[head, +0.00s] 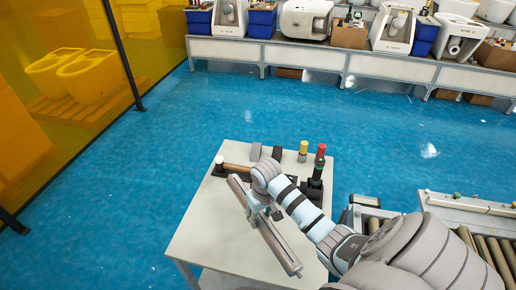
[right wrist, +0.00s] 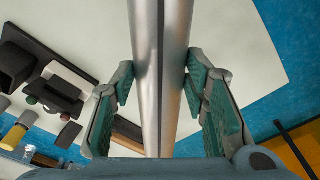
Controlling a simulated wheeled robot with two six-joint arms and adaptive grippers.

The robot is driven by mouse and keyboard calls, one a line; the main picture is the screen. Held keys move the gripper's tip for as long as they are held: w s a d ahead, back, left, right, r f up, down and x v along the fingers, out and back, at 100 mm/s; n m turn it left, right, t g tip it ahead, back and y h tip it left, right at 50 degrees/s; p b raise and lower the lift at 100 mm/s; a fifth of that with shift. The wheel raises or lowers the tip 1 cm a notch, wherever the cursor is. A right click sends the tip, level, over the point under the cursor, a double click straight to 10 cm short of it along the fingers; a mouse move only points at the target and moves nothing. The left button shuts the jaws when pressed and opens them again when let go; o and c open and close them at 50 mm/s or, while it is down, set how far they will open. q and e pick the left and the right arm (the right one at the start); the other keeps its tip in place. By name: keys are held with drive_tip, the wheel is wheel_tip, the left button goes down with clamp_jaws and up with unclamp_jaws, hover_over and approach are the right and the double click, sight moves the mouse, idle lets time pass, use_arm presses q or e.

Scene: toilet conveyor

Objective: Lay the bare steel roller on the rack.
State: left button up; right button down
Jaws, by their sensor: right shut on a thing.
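The bare steel roller (head: 279,249) is a long grey metal cylinder held slanting over the table, its near end towards the table's front right edge. My right gripper (head: 262,215) is shut around its middle. In the right wrist view the roller (right wrist: 150,45) runs between the two green-padded fingers. A dark structure with upright blocks (head: 277,153) stands at the back of the table and may be the rack; my arm partly hides it. A tan roller with a pale end (head: 236,167) lies there. My left gripper is not in view.
The pale table (head: 208,232) is clear at its front left. A yellow-capped item (head: 303,147) and a red-capped dark item (head: 321,152) stand at its back right. A roller conveyor (head: 480,245) is at the right. Blue floor lies beyond the table.

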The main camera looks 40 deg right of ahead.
wheel_tip(320, 180, down, 7)
drive_tip(key=shift+f+b, duration=0.1)
drive_tip(key=shift+b, duration=0.9)
wheel_tip(320, 180, down, 4)
drive_tip(key=shift+b, duration=0.8)
drive_tip(key=c, duration=0.9)
unclamp_jaws()
drive_tip(key=shift+c, duration=0.2)
